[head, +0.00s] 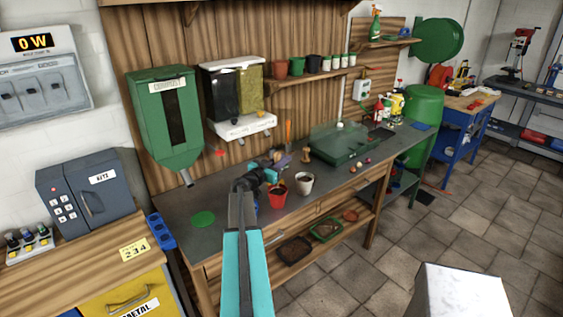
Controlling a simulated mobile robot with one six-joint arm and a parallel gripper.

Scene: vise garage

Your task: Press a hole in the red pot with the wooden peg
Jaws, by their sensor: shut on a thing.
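The red pot (277,197) stands on the dark bench top, filled with dark soil. No hole can be made out in the soil at this size. My gripper (290,160) reaches over the bench just above and behind the red pot. It is shut, and a small brown upright piece that looks like the wooden peg (306,155) shows at its fingertips. The peg's lower end is above and behind the white pot in the picture, apart from the red pot. Small size blurs the exact grip.
A white pot (304,184) with soil stands right of the red pot. A green clear-lidded box (350,147) is further right. A green disc (203,219) lies at the left of the bench. A green dispenser (165,115) hangs on the wall, with its spout low over the bench.

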